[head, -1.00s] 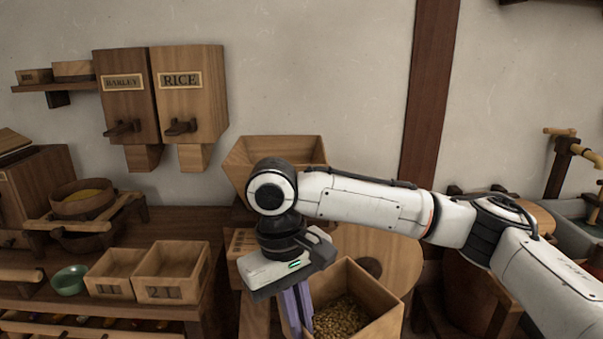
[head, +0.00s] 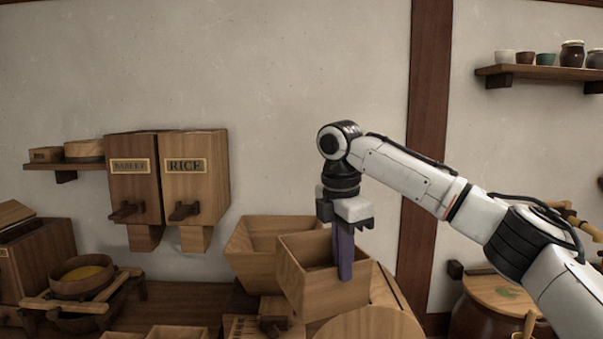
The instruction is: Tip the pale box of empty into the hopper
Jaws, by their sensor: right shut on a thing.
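My right gripper (head: 344,262) is shut on the wall of a pale wooden box (head: 318,292), one purple finger showing outside it. The box is held up, slightly tilted, in front of the wooden hopper (head: 262,245). The hopper is a wide, flared, open-topped box against the wall, and the held box overlaps its right part in the head view. I see only the box's inner walls near the rim; its contents are hidden. My left gripper is out of view.
Barley (head: 132,180) and rice (head: 198,180) dispensers hang on the wall at left. A round wooden top (head: 370,326) is below the box. A bowl with yellow content (head: 84,274) stands at left. A shelf with jars (head: 540,72) is at upper right.

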